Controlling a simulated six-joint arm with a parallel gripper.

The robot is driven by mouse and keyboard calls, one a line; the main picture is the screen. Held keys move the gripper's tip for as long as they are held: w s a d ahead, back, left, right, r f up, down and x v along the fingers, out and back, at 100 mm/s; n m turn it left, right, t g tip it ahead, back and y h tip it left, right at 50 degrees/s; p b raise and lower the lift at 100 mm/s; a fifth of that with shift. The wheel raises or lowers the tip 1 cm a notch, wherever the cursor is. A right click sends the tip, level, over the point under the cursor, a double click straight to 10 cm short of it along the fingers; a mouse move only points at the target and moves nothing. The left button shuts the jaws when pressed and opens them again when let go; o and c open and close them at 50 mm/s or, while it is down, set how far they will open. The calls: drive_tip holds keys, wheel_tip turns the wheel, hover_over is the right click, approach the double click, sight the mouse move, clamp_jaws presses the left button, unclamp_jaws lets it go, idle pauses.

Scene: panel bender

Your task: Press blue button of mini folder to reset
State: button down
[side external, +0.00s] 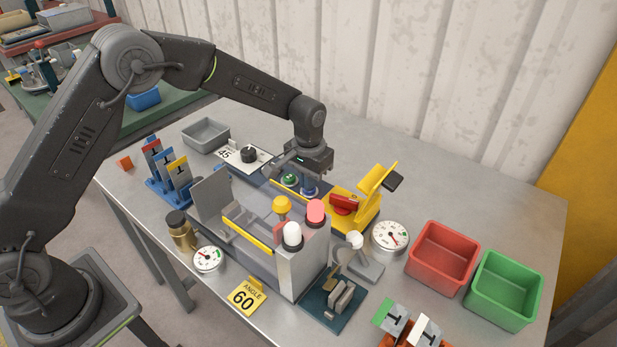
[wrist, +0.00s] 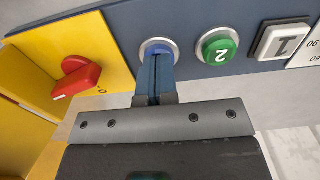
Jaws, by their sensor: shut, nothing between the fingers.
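The blue button (wrist: 158,43) sits in a silver ring on a dark blue panel in the wrist view. My gripper (wrist: 156,60) is shut and empty, and its fingertips overlap the near part of the button. Whether they touch or press it I cannot tell. In the side view my gripper (side external: 308,182) points down over the panel behind the mini folder (side external: 300,272), and the blue button (side external: 310,192) is mostly hidden under it. The mini folder has a clear guard and a lamp stack with the red lamp (side external: 316,212) looking lit.
A green button marked 2 (wrist: 218,46) is right beside the blue one. A red rotary switch (wrist: 77,77) on a yellow plate is to the left. A red bin (side external: 443,258) and a green bin (side external: 504,290) stand at the right. A dial knob (side external: 249,154) is behind.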

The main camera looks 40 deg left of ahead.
drive_tip(key=shift+s+f, duration=0.15)
drive_tip(key=shift+f, duration=0.9)
wheel_tip(320, 180, up, 15)
drive_tip(key=shift+w+r, duration=0.15)
drive_tip(key=shift+w, duration=0.15)
